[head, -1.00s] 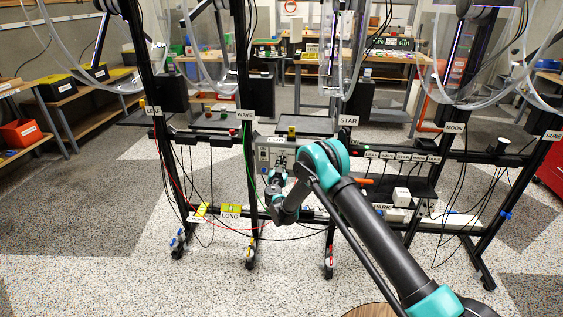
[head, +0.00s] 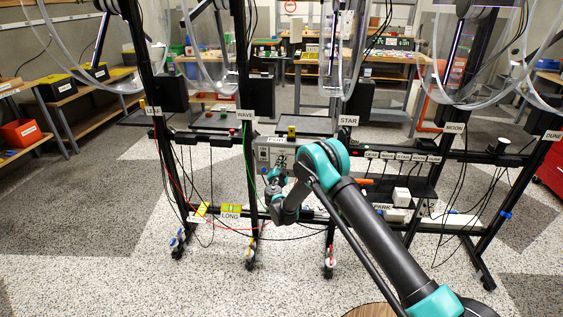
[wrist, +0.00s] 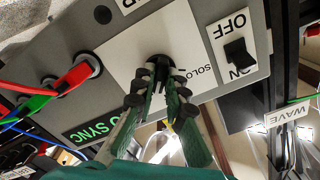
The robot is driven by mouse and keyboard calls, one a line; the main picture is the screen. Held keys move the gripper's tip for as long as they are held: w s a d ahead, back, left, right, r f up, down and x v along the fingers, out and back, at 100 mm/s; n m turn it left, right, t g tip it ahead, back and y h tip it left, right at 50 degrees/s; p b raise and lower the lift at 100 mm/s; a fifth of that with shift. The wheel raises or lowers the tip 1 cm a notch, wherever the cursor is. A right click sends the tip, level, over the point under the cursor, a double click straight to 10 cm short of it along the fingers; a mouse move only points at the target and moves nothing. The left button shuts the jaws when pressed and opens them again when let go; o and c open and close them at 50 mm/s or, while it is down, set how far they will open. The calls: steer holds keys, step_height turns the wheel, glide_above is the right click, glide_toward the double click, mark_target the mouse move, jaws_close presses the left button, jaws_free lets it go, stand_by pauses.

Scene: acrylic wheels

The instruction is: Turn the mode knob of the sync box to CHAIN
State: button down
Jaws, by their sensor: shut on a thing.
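The sync box (head: 263,157) is a grey box on the rack, partly hidden behind my gripper (head: 281,161) in the head view. In the wrist view its grey face (wrist: 118,25) fills the upper part, seen turned over. The dark round mode knob (wrist: 157,64) sits on a white plate. My gripper (wrist: 160,82) is shut on the knob, with one finger on each side. A SOLO mark (wrist: 199,81) shows right of the fingers. The CHAIN mark is not readable, and the fingers hide which way the knob points.
In the wrist view, an ON/OFF rocker switch (wrist: 239,54) is close on the right. Red (wrist: 70,80) and green (wrist: 35,104) cables plug into the box at left. In the head view, black rack posts (head: 243,80) and hanging cables surround the box.

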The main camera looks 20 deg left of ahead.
steer(key=m, duration=0.2)
steer(key=shift+m, duration=0.4)
steer(key=shift+s, duration=0.1)
steer(key=shift+m, duration=0.4)
steer(key=c, duration=1.4)
jaws_free()
steer(key=shift+c, duration=0.2)
steer(key=v, duration=0.7)
